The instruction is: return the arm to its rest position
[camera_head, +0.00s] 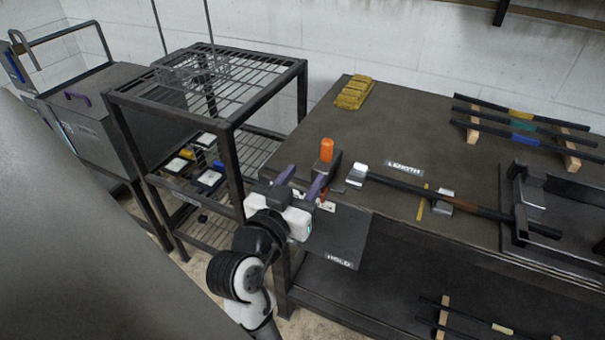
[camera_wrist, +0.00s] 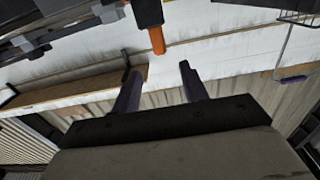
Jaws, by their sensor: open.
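My gripper (camera_head: 301,187) is open, with its purple fingers apart, above the near left corner of the dark workbench (camera_head: 300,150). In the wrist view the two fingers (camera_wrist: 157,88) have a gap between them and hold nothing. An orange-tipped part (camera_head: 326,150) stands just beyond the fingers in the head view. It also shows in the wrist view (camera_wrist: 157,40), apart from the fingertips. My white and black arm reaches up from the bottom of the head view. Its lower part is out of view.
A dark rod (camera_head: 400,185) lies across supports on the bench. Several banded rods (camera_head: 520,125) rest on wooden blocks at the back right. Yellow bars (camera_head: 353,92) sit at the back. A wire rack (camera_head: 235,85) and a grey lidded box (camera_head: 110,110) stand at left.

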